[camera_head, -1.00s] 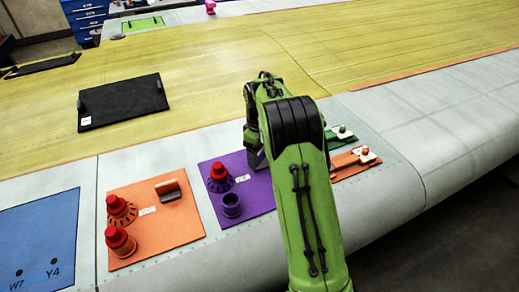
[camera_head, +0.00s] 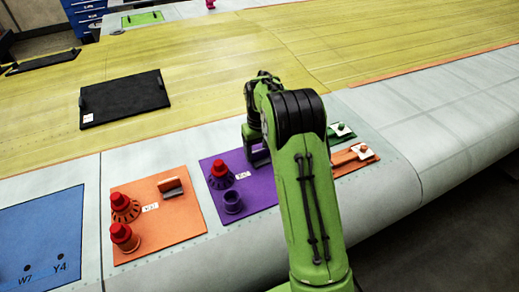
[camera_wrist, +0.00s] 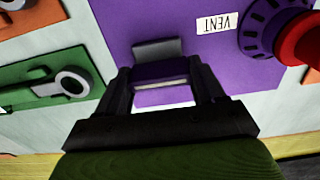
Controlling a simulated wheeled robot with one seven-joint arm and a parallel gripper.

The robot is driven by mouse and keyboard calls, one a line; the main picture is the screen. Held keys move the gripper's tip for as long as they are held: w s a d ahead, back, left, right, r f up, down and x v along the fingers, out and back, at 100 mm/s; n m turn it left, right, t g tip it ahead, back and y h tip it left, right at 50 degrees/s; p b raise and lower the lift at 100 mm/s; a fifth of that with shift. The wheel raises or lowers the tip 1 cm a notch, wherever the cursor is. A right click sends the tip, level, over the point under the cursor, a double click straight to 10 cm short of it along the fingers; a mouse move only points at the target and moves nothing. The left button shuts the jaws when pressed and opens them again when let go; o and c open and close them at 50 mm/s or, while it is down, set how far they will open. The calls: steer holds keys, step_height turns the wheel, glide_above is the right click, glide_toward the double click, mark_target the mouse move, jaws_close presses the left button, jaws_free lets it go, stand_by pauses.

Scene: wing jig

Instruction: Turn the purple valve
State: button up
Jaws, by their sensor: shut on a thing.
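The purple panel (camera_head: 262,197) lies on the pale wing edge. In the wrist view, my gripper (camera_wrist: 162,88) is shut on the purple valve handle (camera_wrist: 160,71), with one finger at each end. A grey plate (camera_wrist: 157,48) shows just beyond the handle. The VENT label (camera_wrist: 217,23) is to its right. In the head view, my gripper (camera_head: 258,155) is at the panel's far right part, and my arm hides most of the handle there. The handle's exact angle is hard to tell.
A red-capped purple knob (camera_head: 220,174) and a purple cup (camera_head: 232,202) stand left of my gripper. An orange panel (camera_head: 185,225) with red-capped knobs lies farther left. Green (camera_wrist: 40,78) and orange panels with white levers lie on the other side. A black plate (camera_head: 125,98) lies behind.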

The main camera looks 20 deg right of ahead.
mark_target(260, 150)
stand_by(0.4)
steer(key=o, duration=1)
steer(key=shift+o, duration=0.2)
step_height(260, 150, up, 16)
steer(key=p, duration=0.2)
steer(key=shift+f, duration=0.1)
